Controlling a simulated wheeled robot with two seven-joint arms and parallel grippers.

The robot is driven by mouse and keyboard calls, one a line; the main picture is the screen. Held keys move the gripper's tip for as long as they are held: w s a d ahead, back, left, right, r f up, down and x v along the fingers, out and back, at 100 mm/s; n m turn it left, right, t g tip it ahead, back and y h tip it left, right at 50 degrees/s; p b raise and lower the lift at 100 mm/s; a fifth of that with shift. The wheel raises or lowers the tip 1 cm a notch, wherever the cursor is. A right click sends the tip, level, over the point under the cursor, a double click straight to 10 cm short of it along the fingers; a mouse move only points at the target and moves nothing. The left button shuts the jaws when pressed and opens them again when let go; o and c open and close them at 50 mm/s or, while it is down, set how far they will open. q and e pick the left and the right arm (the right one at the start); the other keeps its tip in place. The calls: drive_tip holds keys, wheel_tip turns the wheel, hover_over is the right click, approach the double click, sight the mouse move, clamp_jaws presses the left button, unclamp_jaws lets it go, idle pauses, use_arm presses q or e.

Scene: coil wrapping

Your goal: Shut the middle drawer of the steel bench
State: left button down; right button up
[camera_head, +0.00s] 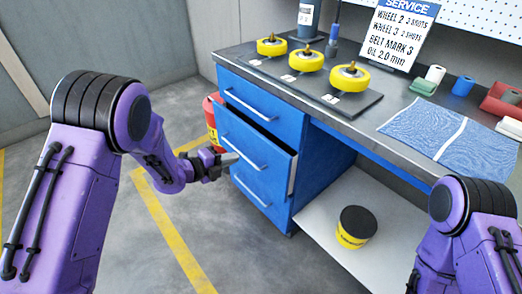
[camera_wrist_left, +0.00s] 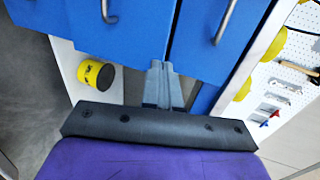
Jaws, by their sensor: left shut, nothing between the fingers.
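The steel bench has a stack of blue drawers. The middle drawer (camera_head: 254,148) stands partly pulled out, with a dark gap above its front and its side edge showing at the right. Its front also shows in the left wrist view (camera_wrist_left: 125,40). The top drawer (camera_head: 262,103) looks closed; the bottom drawer (camera_head: 262,195) also looks closed. My left gripper (camera_head: 232,159) is shut and empty, in front of the middle drawer near its bar handle; in the left wrist view its fingers (camera_wrist_left: 160,68) point at the drawer fronts. I cannot tell whether they touch. My right gripper is out of view.
A red container (camera_head: 211,120) stands on the floor beside the drawers. A black-lidded yellow tub (camera_head: 355,227) stands on the lower shelf. Yellow wheels (camera_head: 309,60) and a blue cloth (camera_head: 440,127) lie on the bench top. The floor before the drawers is clear.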

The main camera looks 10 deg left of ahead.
use_arm(q)
approach(269, 145)
drive_tip(key=x, duration=0.5)
drive_tip(key=shift+w+f+p, duration=0.15)
drive_tip(key=shift+f+p, duration=0.15)
drive_tip(key=shift+w+d, duration=0.4)
drive_tip(key=shift+w, duration=0.1)
